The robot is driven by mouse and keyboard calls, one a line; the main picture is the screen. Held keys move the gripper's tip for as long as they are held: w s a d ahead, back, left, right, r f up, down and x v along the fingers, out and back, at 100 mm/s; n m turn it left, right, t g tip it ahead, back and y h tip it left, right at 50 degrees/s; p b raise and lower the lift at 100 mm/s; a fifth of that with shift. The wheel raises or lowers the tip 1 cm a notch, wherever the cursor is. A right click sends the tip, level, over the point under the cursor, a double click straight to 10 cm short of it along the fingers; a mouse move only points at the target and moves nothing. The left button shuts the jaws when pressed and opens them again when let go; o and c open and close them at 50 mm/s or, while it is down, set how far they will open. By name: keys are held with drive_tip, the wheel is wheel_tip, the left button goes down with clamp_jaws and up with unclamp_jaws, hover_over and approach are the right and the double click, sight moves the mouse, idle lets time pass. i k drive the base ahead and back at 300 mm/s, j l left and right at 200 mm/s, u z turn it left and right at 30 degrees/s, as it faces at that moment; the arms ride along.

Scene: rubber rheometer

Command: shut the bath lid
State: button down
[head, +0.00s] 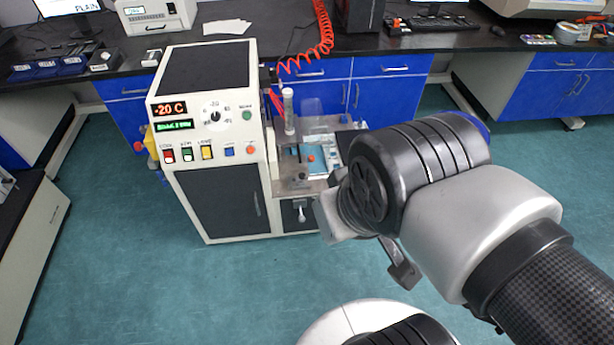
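The white test machine (206,130) stands on the floor in front of the bench, with a lit "-20 C" display. On its right is a lower grey deck (318,185) with a pale blue bath area (318,158) and a small red-orange part on it. A clear panel stands behind the bath area, and a dark flat panel (350,142) lies at its right; I cannot tell which is the lid. My gripper (402,268) is mostly hidden by my wrist, in front of and right of the deck. Only a dark piece of it shows, so its opening is unclear.
A clear vertical cylinder (289,110) and a red coiled hose (322,38) rise above the deck. A silver handle (301,212) sticks out below it. The bench (470,42) with blue cabinets runs behind. The green floor is open at left and front.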

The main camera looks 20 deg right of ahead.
sight(344, 138)
drive_tip(key=i+l, duration=0.25)
drive_tip(key=l, duration=0.15)
drive_tip(key=i+l, duration=0.25)
drive_tip(key=l, duration=0.15)
drive_tip(key=i+l, duration=0.25)
drive_tip(key=l, duration=0.15)
drive_tip(key=i+l, duration=0.25)
drive_tip(key=l, duration=0.15)
drive_tip(key=i+l+u, duration=0.1)
drive_tip(key=i+l, duration=0.15)
drive_tip(key=l, duration=0.15)
drive_tip(key=i+l, duration=0.25)
drive_tip(key=l, duration=0.2)
